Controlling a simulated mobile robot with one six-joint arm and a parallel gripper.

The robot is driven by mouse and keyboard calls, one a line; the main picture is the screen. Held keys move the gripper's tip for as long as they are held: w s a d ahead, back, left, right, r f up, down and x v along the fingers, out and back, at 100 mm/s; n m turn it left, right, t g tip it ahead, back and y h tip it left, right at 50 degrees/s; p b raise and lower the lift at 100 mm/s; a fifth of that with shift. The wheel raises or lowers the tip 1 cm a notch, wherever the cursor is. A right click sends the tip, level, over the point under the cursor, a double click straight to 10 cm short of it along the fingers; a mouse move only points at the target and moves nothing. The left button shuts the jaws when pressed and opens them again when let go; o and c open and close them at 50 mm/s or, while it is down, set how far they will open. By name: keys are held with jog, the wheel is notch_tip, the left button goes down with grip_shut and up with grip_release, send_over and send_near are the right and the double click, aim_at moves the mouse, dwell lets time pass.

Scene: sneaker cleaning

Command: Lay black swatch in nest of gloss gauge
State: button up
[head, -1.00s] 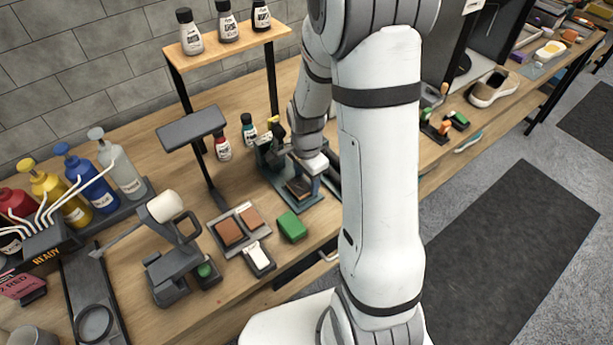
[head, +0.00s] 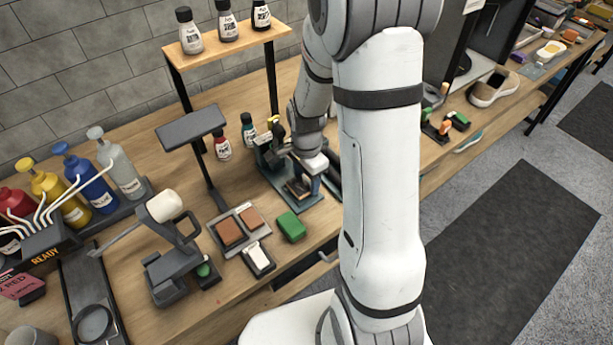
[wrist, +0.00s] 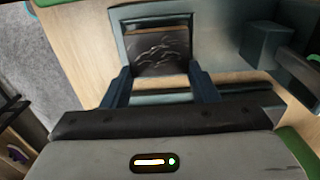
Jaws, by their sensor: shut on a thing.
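The black swatch (wrist: 162,57) has a glossy, streaked dark face and a brown edge. My gripper (wrist: 163,88) is shut on it, with one blue-grey finger at each side. The gloss gauge (head: 312,203) is a grey-green device on the bench; its squared frame (wrist: 119,22) shows around the far end of the swatch in the wrist view. The swatch lies over or within this frame; I cannot tell whether it touches the bottom. In the head view my gripper (head: 309,172) is low over the gauge, and my arm hides part of it.
A green block (head: 291,227) and a tray with brown pads (head: 231,232) lie left of the gauge. A white-topped pad (head: 259,257) is nearer. A dark stand (head: 191,128) and small bottles (head: 249,130) stand behind. Bare wood shows beside the gauge.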

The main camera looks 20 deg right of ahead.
jog(key=shift+f+b, duration=0.4)
jog(key=shift+f, duration=0.05)
jog(key=shift+r, duration=0.15)
jog(key=shift+r+p, duration=0.3)
jog(key=shift+r, duration=0.05)
jog(key=shift+w, duration=0.1)
dwell(1.8)
jog(key=shift+f+b, duration=0.6)
jog(key=shift+b, duration=0.15)
jog(key=shift+r, duration=0.2)
jog(key=shift+r+p, duration=0.4)
